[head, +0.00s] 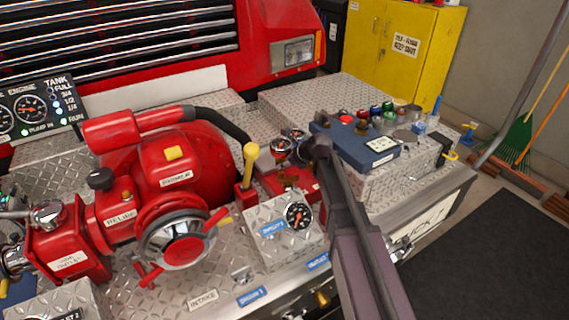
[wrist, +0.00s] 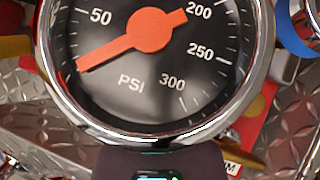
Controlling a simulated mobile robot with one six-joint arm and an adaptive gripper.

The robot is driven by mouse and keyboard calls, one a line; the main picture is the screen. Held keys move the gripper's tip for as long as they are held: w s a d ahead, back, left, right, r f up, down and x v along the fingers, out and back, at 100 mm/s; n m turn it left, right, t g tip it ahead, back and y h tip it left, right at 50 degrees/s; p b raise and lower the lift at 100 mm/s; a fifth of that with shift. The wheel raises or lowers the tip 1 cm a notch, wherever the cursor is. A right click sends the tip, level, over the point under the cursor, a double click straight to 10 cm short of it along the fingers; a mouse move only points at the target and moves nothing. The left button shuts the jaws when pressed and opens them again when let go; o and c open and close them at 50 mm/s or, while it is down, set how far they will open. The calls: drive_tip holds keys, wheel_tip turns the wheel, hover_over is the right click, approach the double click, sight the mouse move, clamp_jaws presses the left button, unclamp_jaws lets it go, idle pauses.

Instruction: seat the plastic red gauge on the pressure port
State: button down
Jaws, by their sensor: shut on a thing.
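My gripper (head: 303,143) is shut on a round gauge (wrist: 150,65). The gauge fills most of the wrist view, with a chrome rim, a black PSI face and a thick red needle. In the head view the held gauge (head: 282,150) is a small chrome-rimmed round shape at the gripper's tip, over a red block (head: 291,181) behind the panel. It looks above the block; I cannot tell if they touch. I cannot make out the pressure port; the gauge and gripper hide much of that area.
The red pump (head: 190,160) with its handwheel stands left, and a yellow-knobbed lever (head: 250,155) rises close beside the gripper. A silver panel (head: 265,243) bears another gauge (head: 298,216). A blue case (head: 357,148) and several coloured caps are on the right deck.

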sight(283, 175)
drive_tip(key=shift+f+b, duration=2.15)
drive_tip(key=shift+f, duration=0.15)
drive_tip(key=shift+f, duration=0.2)
drive_tip(key=shift+s+d+f+b, duration=0.1)
drive_tip(key=shift+s+b, duration=0.1)
drive_tip(key=shift+b, duration=0.15)
drive_tip(key=shift+c, duration=0.8)
unclamp_jaws()
drive_tip(key=shift+o, duration=0.4)
